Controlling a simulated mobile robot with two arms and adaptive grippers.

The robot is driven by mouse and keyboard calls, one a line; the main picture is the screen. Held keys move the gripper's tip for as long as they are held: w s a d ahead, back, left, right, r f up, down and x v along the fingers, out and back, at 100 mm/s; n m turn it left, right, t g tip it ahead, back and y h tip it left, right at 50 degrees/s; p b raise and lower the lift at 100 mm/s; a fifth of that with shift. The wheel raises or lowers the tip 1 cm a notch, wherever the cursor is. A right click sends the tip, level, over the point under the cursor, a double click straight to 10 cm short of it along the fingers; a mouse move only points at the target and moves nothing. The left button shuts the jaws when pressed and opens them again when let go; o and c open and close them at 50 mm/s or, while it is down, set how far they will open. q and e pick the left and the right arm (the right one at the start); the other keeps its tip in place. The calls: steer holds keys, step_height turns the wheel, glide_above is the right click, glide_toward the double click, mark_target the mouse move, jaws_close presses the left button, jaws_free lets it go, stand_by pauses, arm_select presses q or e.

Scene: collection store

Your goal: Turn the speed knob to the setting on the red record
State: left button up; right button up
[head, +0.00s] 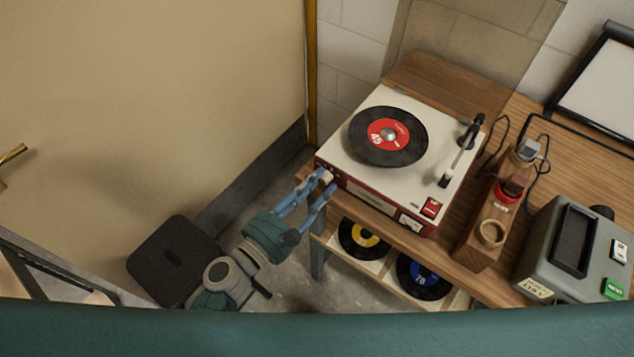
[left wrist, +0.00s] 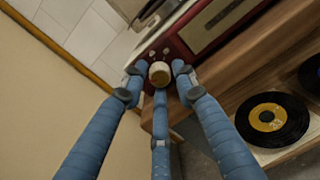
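A black record with a red label reading 45 (head: 388,136) lies on the platter of a white-topped, red-sided record player (head: 420,193). A cream-gold round speed knob (left wrist: 160,73) sits on the player's red front panel, near its left end. My left gripper (head: 324,182) is at that front left corner. In the left wrist view its three blue fingers (left wrist: 157,77) surround the knob, one on each side and one below. Gaps show between the side fingertips and the knob; whether the lower finger touches cannot be told. The knob's markings are not readable. My right gripper is out of view.
The player stands on a wooden bench. Records with yellow (head: 363,238) and blue (head: 425,281) labels lie on the shelf below. A wooden stand (head: 478,240) and a grey device (head: 574,245) are to the right. A black box (head: 175,262) is on the floor at left.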

arm_select(q)
steer(key=shift+c, duration=1)
jaws_close()
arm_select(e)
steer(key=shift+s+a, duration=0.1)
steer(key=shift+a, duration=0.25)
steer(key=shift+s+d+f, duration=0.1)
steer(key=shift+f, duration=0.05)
